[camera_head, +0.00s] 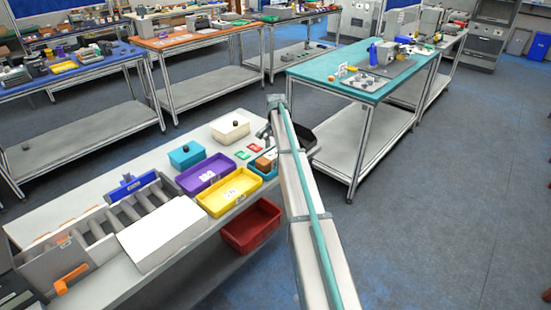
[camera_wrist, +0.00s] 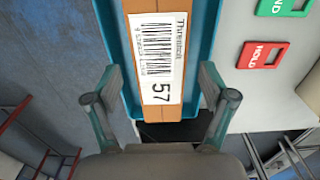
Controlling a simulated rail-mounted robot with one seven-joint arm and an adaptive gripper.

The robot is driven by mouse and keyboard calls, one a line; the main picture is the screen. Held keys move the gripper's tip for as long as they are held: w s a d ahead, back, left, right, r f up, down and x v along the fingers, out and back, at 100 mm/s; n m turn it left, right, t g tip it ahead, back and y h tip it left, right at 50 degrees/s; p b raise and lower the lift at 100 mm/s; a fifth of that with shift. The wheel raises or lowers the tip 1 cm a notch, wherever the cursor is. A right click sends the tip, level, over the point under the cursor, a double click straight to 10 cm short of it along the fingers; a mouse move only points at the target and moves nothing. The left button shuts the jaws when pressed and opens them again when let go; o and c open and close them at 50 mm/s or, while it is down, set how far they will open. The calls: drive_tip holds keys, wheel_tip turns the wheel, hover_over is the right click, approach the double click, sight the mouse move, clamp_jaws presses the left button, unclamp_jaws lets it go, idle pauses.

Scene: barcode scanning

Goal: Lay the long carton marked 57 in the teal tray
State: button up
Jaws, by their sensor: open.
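The long brown carton (camera_wrist: 153,110) marked 57, with a white barcode label, lies in the teal tray (camera_wrist: 107,30) in the wrist view. The tray's walls show on both sides of it. In the head view the carton (camera_head: 264,162) and the tray (camera_head: 257,174) are at the bench's right end, partly hidden by my arm. My gripper (camera_wrist: 160,72) is open, with one finger on each side of the carton's near end in the picture. I cannot tell whether the fingers touch it. The carton's far end is out of the wrist view.
Yellow (camera_head: 229,193) and purple (camera_head: 206,174) trays stand left of the teal tray. A red bin (camera_head: 252,225) is in front, lower down. Red HOLD (camera_wrist: 262,55) and green (camera_wrist: 285,5) markers lie beside the tray. A black tray (camera_head: 304,138) is behind my arm.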

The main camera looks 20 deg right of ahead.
sight(276, 153)
wheel_tip(276, 153, up, 7)
drive_tip(key=shift+r+b, duration=0.2)
drive_tip(key=shift+b, duration=0.55)
drive_tip(key=shift+f, duration=0.1)
